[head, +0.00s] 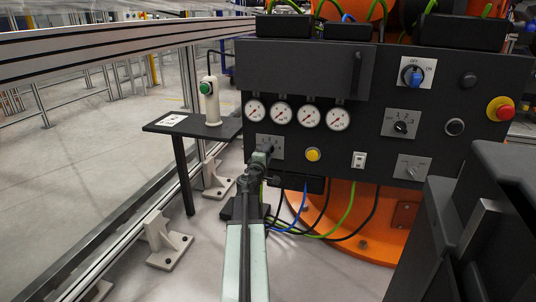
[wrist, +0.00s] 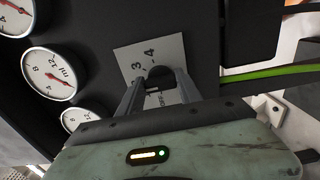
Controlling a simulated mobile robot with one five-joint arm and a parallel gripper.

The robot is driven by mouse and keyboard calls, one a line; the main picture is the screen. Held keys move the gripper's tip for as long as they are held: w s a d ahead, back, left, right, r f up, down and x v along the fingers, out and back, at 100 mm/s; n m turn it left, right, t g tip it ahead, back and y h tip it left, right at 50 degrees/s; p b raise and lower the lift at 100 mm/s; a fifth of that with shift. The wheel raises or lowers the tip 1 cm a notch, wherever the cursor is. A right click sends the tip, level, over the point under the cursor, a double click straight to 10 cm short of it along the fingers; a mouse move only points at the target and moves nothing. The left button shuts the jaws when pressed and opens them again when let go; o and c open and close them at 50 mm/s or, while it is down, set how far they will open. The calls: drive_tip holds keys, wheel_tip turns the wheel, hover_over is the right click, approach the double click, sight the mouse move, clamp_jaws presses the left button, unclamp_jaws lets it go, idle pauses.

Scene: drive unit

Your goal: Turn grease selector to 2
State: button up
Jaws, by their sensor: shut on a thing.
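A dark selector knob (wrist: 158,74) sits on a light label plate (wrist: 137,57) with the marks 3 and 4 readable in the wrist view. The other lettering is partly covered, and the knob's pointer setting cannot be read. My gripper (wrist: 160,82) has one finger on each side of this knob and is shut on it. In the head view the plate (head: 277,142) is at the lower left of the black panel, below the gauges. My gripper (head: 268,155) reaches it from below and hides most of the knob.
The black panel (head: 340,72) also carries several gauges (head: 281,114), a yellow button (head: 313,154), a blue knob (head: 412,75), another numbered selector (head: 401,126) and a red stop button (head: 503,111). A small dark table (head: 205,127) stands left. Cables (head: 345,213) hang below.

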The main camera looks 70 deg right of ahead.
drive_tip(key=o, duration=1.4)
drive_tip(key=a, duration=0.8)
drive_tip(key=shift+s, duration=0.25)
drive_tip(key=shift+d, duration=0.1)
